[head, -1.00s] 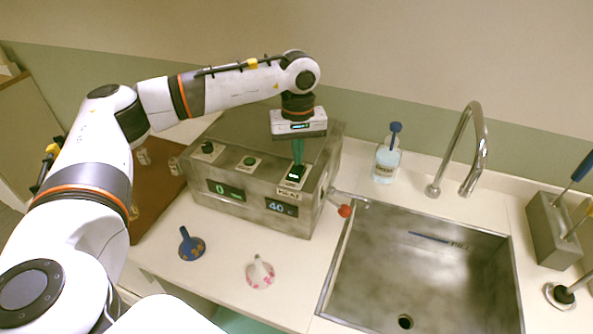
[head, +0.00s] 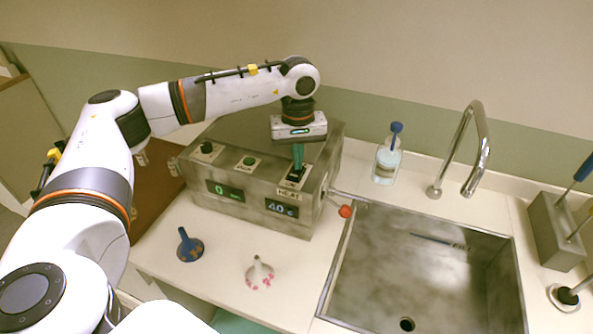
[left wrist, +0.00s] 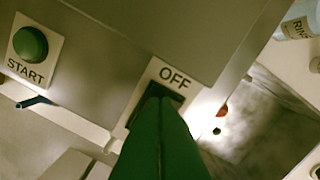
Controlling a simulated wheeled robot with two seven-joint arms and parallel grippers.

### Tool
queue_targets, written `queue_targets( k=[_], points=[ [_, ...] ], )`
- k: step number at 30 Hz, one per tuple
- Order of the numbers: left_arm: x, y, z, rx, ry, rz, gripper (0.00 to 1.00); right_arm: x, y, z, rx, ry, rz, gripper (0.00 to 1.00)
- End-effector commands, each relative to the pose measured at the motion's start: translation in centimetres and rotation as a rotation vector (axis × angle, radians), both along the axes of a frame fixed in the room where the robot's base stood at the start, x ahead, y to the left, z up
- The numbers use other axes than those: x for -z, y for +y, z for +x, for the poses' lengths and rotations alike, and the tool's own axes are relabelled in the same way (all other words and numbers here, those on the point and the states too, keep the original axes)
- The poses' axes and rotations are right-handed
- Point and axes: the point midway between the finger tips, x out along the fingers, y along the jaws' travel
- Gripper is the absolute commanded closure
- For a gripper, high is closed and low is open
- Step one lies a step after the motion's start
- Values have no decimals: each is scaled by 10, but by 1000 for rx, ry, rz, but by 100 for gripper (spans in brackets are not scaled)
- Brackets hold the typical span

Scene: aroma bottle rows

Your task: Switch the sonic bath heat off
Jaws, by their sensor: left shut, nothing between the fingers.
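The sonic bath (head: 240,211) is a grey metal box on the counter. Its heat switch (head: 291,179) sits on a plate labelled HEAT near the right end of the top. My left gripper (head: 297,172) is shut and empty, its green fingers pointing down at the switch. In the left wrist view, the fingers (left wrist: 160,105) cover much of the dark switch, beside the word OFF on its plate (left wrist: 174,77). Contact cannot be told for sure. The heat display (head: 282,208) reads about 40 C, and another display (head: 226,190) reads 0. My right gripper is not in view.
A green START button (head: 249,161) and a dark knob (head: 207,148) are on the same top. A red-tipped lever (head: 345,211) sticks out at the right, beside the sink (head: 430,275).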

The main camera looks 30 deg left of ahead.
Motion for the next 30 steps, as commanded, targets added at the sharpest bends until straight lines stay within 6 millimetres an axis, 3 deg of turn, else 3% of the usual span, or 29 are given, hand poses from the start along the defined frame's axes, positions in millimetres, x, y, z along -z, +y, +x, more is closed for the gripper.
queue_targets(
  k=[11,30],
  points=[
    [1,0,-1,1,6,0,100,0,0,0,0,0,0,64],
    [-52,0,0,0,1,0,100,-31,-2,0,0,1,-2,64]
  ],
)
